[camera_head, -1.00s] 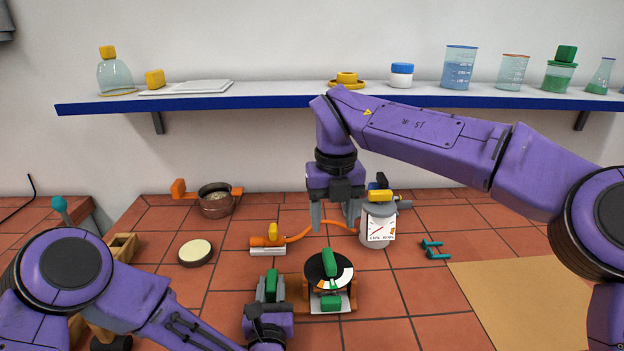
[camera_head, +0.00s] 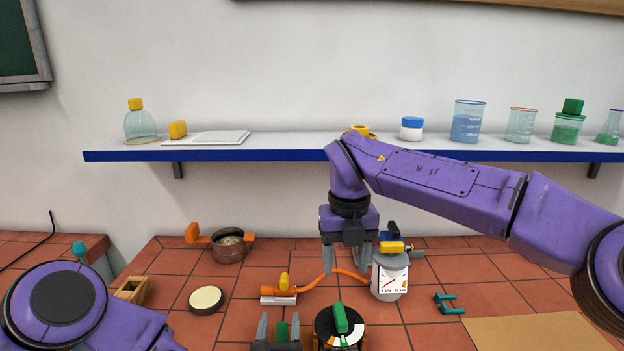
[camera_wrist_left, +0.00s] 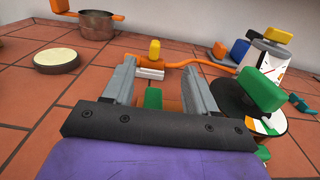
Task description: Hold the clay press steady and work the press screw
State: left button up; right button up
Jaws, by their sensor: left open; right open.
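A device with a black disc (camera_head: 324,329) and a green bar handle (camera_head: 341,317) on top stands at the bottom of the head view; I take it for the clay press. Its lower part is cut off there. In the left wrist view its disc (camera_wrist_left: 232,98) is right of my fingers. A green block (camera_wrist_left: 153,98) shows between and beyond the open fingers of my left gripper (camera_wrist_left: 158,84), which also shows in the head view (camera_head: 279,326); whether they touch it I cannot tell. My right gripper (camera_head: 346,268) is open and empty, fingers down, behind the disc.
A white gauge canister (camera_head: 389,281) stands beside my right gripper, with an orange hose (camera_head: 314,282) running left to a yellow-topped valve (camera_head: 283,284). A pot (camera_head: 229,246), round pale-topped disc (camera_head: 206,299) and teal piece (camera_head: 449,304) lie around. A shelf (camera_head: 300,155) spans the wall.

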pick_arm(q)
notch_tip(320, 180, up, 2)
jog(key=shift+p, duration=0.4)
jog(key=shift+o, duration=0.3)
jog(key=o, duration=0.5)
jog(key=shift+f, duration=0.1)
